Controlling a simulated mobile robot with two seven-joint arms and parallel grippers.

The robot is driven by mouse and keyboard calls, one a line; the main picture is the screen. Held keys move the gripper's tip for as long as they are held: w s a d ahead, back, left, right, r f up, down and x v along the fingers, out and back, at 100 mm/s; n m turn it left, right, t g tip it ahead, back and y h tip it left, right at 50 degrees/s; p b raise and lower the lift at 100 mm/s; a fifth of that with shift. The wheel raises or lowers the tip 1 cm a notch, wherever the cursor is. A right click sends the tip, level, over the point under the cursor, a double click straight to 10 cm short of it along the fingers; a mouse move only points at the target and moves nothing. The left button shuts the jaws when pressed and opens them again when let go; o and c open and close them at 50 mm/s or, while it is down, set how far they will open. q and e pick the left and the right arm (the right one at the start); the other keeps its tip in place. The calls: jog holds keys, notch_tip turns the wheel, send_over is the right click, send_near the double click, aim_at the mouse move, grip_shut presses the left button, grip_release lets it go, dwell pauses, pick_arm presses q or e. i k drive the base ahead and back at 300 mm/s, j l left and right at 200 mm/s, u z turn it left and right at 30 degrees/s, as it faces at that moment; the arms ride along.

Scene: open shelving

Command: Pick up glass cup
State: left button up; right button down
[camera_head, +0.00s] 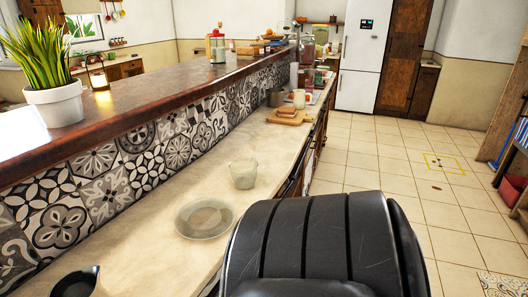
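Neither of my grippers can be made out. A large dark ribbed part, which looks like my own arm, fills the bottom middle and right and hides part of the counter's edge.
A black pan or bowl (75,284) is at the bottom left. Wooden boards (288,116) and a pale cup (299,98) stand farther along the counter. The raised ledge (150,92) holds a potted plant (55,103) and a lantern (97,73). Tiled floor (375,160) is open at right.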

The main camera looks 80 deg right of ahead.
aim_at(243, 170)
jog(key=z, duration=2.3)
jog(key=i+l+u, duration=0.1)
jog(key=u, duration=0.3)
jog(key=i+l+u, duration=0.1)
jog(key=l+u, duration=0.25)
jog(key=i+l+u, duration=0.1)
jog(key=u, duration=0.3)
